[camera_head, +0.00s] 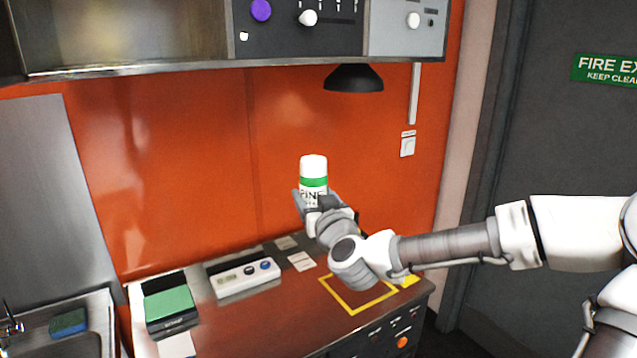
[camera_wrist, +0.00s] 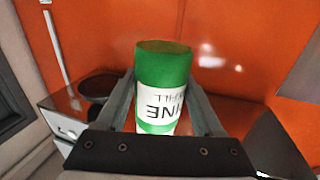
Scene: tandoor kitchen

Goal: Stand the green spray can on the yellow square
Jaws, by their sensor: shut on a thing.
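The green spray can (camera_head: 313,174) has a white cap, a green band and a white label. My gripper (camera_head: 317,199) is shut on it and holds it upright in the air above the counter. In the wrist view the can (camera_wrist: 163,75) sits between the two fingers of my gripper (camera_wrist: 168,105), with its label upside down in the picture. The yellow square (camera_head: 347,311) is an outline on the counter at the right, below and to the right of the can. My arm hides part of its far side.
On the counter (camera_head: 268,308) stand a white box with knobs (camera_head: 244,279) and a green-topped device (camera_head: 168,306). Small cards (camera_head: 301,261) lie nearby. A sink with a sponge (camera_head: 68,322) is at the left. A shelf (camera_head: 190,60) and a black lamp (camera_head: 353,79) hang above.

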